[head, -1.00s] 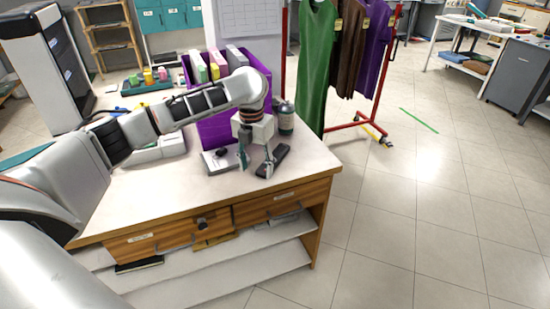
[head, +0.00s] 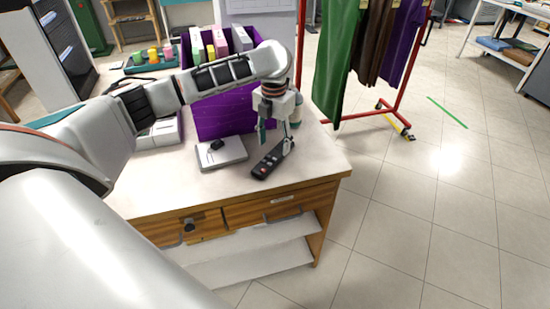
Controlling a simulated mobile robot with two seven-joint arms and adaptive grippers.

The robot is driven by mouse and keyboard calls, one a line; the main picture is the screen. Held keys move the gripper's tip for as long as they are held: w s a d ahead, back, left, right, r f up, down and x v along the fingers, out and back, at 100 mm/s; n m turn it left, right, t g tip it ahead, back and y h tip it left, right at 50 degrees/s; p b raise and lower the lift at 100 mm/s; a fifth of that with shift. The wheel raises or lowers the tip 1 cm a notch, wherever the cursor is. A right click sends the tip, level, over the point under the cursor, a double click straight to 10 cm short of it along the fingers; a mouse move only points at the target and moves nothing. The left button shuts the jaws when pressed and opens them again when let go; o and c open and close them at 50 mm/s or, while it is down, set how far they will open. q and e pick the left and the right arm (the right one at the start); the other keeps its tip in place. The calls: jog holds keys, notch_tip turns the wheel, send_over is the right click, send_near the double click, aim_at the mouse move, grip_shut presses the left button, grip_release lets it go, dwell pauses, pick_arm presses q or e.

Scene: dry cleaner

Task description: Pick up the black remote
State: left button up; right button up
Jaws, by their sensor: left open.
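The black remote (head: 267,163) lies on the white top of the wooden desk (head: 233,187), near its right end. My left gripper (head: 276,141) is open and points down just behind and above the remote. One finger is on its left and the other is near the remote's far end. I cannot tell whether a finger touches it. The near end of the remote, with a red button, shows clear of the fingers. My right gripper is not in view.
A grey box (head: 222,153) with a small black item on it sits left of the remote. A purple bin (head: 222,117) with files stands behind. A red rack (head: 393,88) with hanging garments is beyond the desk.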

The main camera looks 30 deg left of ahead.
aim_at(274, 155)
pick_arm(q)
notch_tip(274, 155, down, 5)
jog(key=shift+w+a+r+b, duration=0.1)
jog(key=shift+w+b, duration=0.05)
jog(key=shift+b, duration=0.55)
jog(key=shift+r, duration=0.15)
jog(key=shift+c, duration=0.2)
jog(key=c, duration=1.2)
